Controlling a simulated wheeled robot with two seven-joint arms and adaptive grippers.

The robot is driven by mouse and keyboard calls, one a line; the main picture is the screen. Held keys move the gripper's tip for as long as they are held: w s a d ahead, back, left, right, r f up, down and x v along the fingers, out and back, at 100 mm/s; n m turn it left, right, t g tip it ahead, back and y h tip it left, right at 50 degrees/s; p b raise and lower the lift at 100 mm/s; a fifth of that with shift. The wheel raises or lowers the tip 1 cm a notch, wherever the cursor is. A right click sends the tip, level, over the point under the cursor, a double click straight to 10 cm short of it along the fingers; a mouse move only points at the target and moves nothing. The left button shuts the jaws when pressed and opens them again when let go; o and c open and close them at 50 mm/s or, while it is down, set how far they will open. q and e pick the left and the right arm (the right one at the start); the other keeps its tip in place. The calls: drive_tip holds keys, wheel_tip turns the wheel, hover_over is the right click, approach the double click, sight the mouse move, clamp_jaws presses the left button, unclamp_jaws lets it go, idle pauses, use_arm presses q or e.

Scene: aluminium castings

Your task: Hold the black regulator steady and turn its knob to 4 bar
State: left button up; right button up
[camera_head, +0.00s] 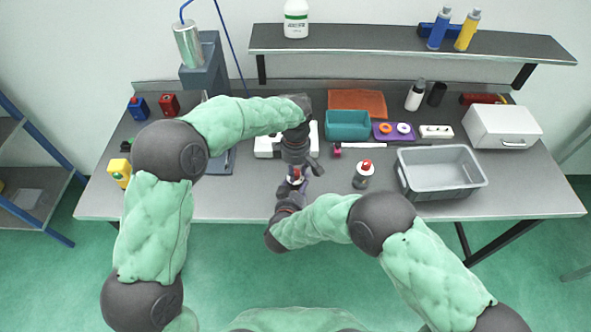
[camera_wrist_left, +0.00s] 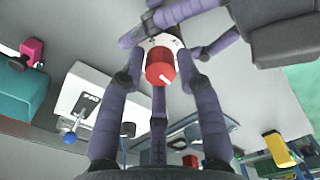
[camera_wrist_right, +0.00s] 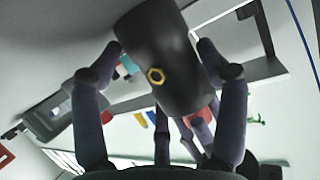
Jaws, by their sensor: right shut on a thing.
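The black regulator (camera_wrist_right: 165,55) is a dark cylinder with a brass hex fitting, between the fingers of my right gripper (camera_wrist_right: 158,60) in the right wrist view. My right gripper is shut on it, holding it near the table's front edge. Its red knob (camera_wrist_left: 160,66) has a white pointer line and sits before a white dial face (camera_wrist_left: 168,42) in the left wrist view; the scale is too small to read. My left gripper (camera_wrist_left: 170,62) is open around the knob, its fingers spread with gaps on both sides. In the head view the knob (camera_head: 295,178) shows between both grippers.
A grey canister with a red top (camera_head: 363,176) stands to the right on the table. Beyond it are a grey bin (camera_head: 480,182), a teal bin (camera_head: 348,138) and a white case (camera_head: 500,140). A white device (camera_head: 266,150) lies behind my left gripper.

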sight(296, 172)
use_arm(q)
drive_tip(key=shift+o, duration=0.2)
wheel_tip(296, 172, up, 12)
idle(0.7)
wheel_tip(296, 172, down, 12)
drive_tip(key=n, duration=0.6)
idle(0.8)
drive_tip(key=shift+r, duration=0.1)
clamp_jaws()
